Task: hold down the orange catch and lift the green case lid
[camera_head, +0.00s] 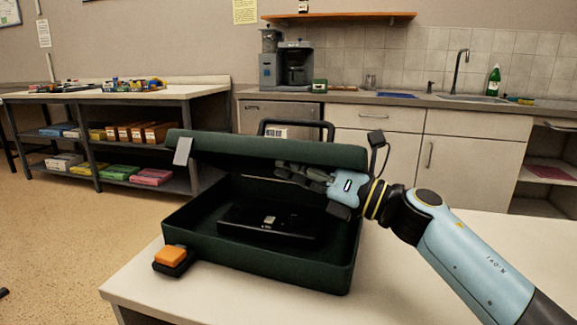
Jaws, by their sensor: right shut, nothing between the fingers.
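The green case (262,262) stands on the white table with its lid (260,149) partly raised, leaving a wide gap at the front. A grey tab (183,151) hangs from the lid's left end. The orange catch (171,256) sits on a black block at the case's front left corner, with nothing touching it. A black device (268,222) lies inside the case. My right gripper (284,172) is shut and empty, reaching in from the right just under the lid's right part. I cannot tell whether its fingers touch the lid. My left gripper is not in view.
The white table (420,285) is bare around the case, to its right and at its front left. A black handle (296,126) rises behind the lid. Shelves with boxes (140,132) stand behind left, and a counter with a coffee machine (286,66) stands behind.

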